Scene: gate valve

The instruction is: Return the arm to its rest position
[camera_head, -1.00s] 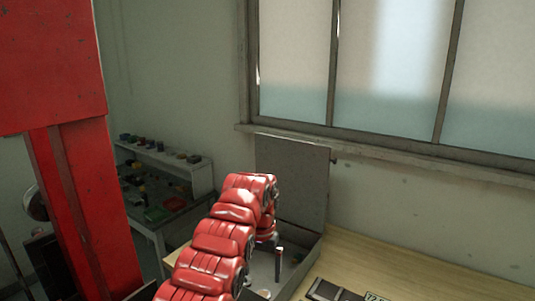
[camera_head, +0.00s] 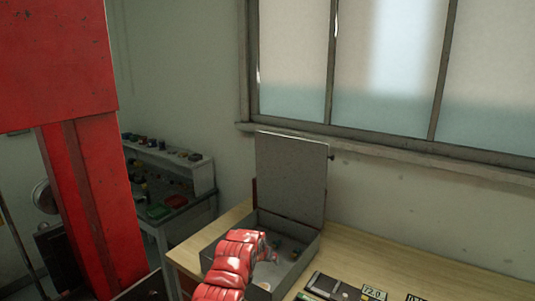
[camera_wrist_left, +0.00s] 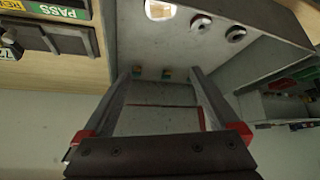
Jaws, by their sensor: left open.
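My red left arm (camera_head: 232,265) reaches in from the bottom of the head view, in front of the open grey metal box on the wooden bench. Its fingers are hard to make out there. In the left wrist view my left gripper (camera_wrist_left: 164,73) is open, its two dark fingers apart with nothing held between them. Beyond the fingers is the grey box (camera_wrist_left: 150,45), with small round and coloured parts in it. The right gripper is in no view.
The grey box (camera_head: 308,252) has its lid (camera_head: 291,180) raised. Labelled trays (camera_head: 335,288) lie on the bench (camera_head: 400,262) to its right. A red column (camera_head: 95,200) stands at left. A side table with coloured parts (camera_head: 165,205) stands behind. The window wall bounds the back.

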